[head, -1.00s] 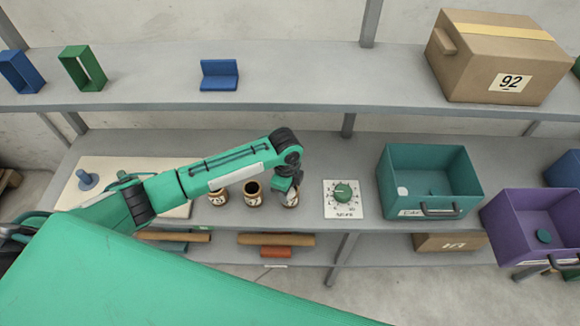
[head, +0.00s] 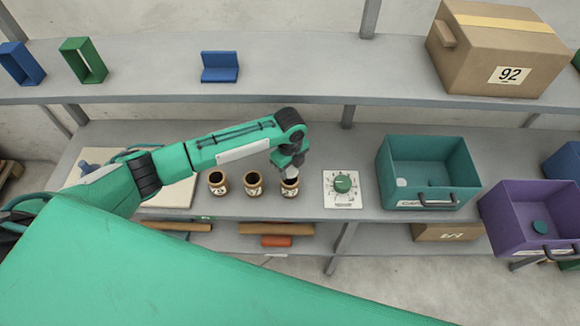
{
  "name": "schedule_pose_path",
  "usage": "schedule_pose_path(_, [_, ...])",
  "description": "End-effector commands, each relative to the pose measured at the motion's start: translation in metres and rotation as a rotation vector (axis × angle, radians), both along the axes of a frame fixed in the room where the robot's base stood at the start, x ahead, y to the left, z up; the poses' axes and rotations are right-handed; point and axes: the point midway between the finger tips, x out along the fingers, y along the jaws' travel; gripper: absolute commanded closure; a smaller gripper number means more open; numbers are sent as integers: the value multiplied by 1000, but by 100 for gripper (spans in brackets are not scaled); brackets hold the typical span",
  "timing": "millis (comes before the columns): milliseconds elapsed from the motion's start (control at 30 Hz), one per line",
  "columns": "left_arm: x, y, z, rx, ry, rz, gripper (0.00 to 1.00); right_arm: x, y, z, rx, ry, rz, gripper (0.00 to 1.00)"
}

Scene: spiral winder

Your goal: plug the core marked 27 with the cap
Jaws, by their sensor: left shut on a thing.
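Three short brown cores with dark open tops stand in a row on the middle shelf: the left core (head: 217,184), the middle core (head: 253,185) and the right core (head: 290,190). Each bears a pale label, too small to read. My left gripper (head: 289,174) points down at the right core and is shut on a small pale thing (head: 290,180), likely the cap, at that core's mouth. I cannot tell whether it sits inside the core or just above it. My right gripper is not in view.
A dial panel (head: 342,190) stands right of the cores. A teal bin (head: 415,200) and a purple bin (head: 520,240) are further right. A white board (head: 170,197) lies left, partly behind my arm. A cardboard box marked 92 (head: 480,65) is on the upper shelf.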

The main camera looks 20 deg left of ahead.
Motion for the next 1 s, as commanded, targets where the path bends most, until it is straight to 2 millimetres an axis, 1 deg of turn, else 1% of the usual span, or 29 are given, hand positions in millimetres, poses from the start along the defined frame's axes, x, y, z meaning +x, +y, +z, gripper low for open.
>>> schedule_pose_path(33, [0,0,-6,0,0,0,78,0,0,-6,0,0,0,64])
schedule_pose_path(400, [0,0,-23,1,0,0,78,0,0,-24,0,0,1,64])
schedule_pose_path(700, [0,0,-31,0,1,1,78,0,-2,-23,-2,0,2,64])
schedule_pose_path(967, [0,0,-31,0,1,1,78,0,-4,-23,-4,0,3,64])
schedule_pose_path(1000, [0,0,-31,0,0,1,54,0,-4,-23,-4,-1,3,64])
